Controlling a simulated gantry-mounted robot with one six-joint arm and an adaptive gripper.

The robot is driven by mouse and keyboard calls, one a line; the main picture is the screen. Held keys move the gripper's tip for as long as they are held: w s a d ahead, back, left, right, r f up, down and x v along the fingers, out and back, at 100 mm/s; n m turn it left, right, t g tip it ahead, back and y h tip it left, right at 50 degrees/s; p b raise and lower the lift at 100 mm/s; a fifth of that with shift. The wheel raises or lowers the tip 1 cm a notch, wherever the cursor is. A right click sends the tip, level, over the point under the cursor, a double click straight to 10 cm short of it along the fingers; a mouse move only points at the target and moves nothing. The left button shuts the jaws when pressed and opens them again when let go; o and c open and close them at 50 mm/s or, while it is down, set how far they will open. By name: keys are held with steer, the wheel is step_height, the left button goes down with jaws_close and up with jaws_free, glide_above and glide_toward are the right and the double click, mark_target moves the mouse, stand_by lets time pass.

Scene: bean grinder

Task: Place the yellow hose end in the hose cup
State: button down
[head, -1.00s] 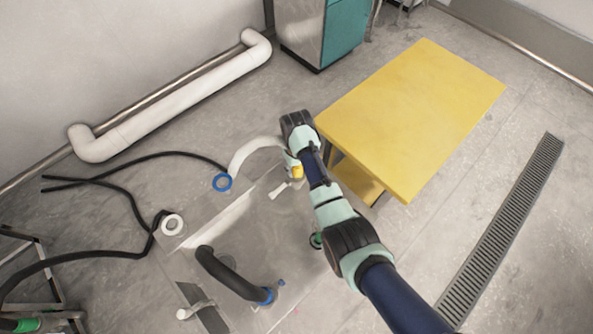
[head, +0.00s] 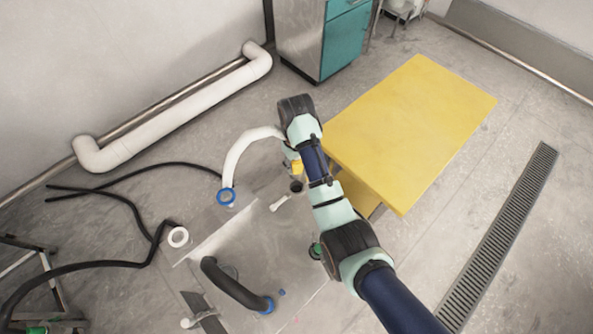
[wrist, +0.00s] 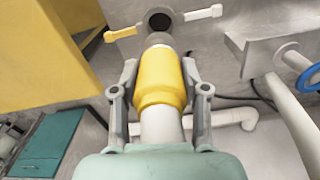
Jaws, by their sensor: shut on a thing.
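The yellow hose end (wrist: 158,78) is clamped between the two fingers of my gripper (wrist: 158,100), on a white hose. It shows as a small yellow patch in the head view (head: 297,167), below the wrist. A grey port with a round dark opening (wrist: 160,20), which looks like the hose cup, lies just beyond the tip in the wrist view. In the head view this dark opening (head: 296,186) is just below the yellow end. The two look apart, though the tip overlaps the port's lower edge in the wrist view.
A yellow table (head: 415,130) stands close on the right. Lever handles (wrist: 203,13) flank the port. A black hose (head: 130,215) lies on the floor at left.

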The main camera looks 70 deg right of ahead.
step_height(320, 180, up, 8)
steer(key=p, duration=0.4)
steer(key=shift+f+p, duration=0.1)
steer(key=shift+p, duration=0.2)
